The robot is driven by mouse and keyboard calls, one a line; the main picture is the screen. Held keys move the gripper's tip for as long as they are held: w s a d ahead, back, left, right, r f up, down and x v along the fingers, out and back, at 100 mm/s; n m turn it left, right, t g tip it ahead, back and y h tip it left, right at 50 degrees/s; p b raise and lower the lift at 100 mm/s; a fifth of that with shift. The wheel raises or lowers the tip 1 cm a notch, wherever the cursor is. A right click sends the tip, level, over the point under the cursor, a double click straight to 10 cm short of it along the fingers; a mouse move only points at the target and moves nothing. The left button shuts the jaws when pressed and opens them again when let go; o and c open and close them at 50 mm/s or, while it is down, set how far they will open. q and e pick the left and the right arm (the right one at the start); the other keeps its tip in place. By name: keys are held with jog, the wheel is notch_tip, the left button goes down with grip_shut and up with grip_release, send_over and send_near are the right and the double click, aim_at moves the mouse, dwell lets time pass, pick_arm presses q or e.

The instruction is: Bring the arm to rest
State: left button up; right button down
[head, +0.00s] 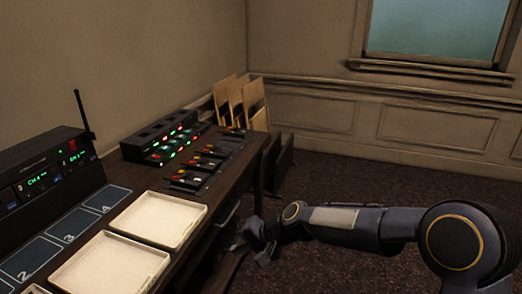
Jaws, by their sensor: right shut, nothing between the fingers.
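My right arm comes in from the right edge and reaches left across the picture. My right gripper (252,238) is shut and empty. It appears just off the front edge of the desk (222,207), to the right of the nearer cream trays. It looks low, against the dark desk side, and its fingertips are small and dim. My left gripper is not in view.
A radio receiver (48,170) stands at the left. A mixing panel (172,138) with lit buttons sits farther back. The carpet (390,180) is clear.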

jog(key=s+d+r+t+h, duration=0.1)
jog(key=s+d+r, duration=0.2)
jog(key=d, duration=0.3)
jog(key=s+d+r, duration=0.3)
jog(key=d+r, duration=0.1)
jog(key=d, duration=0.2)
jog(key=s+d+f+n+t+h, duration=0.1)
jog(key=s+d+h, duration=0.1)
jog(key=s+d, duration=0.75)
jog(key=s+d+f+t+h, duration=0.1)
jog(key=s+d+h, duration=0.1)
jog(key=s+d, duration=0.8)
jog(key=s+a+r+p, duration=0.1)
jog(key=r+p, duration=0.6)
jog(key=s+a+r+p, duration=0.1)
jog(key=a+r+p, duration=0.1)
jog(key=r+p, duration=0.5)
jog(key=shift+s+r, duration=0.15)
jog(key=shift+s, duration=0.25)
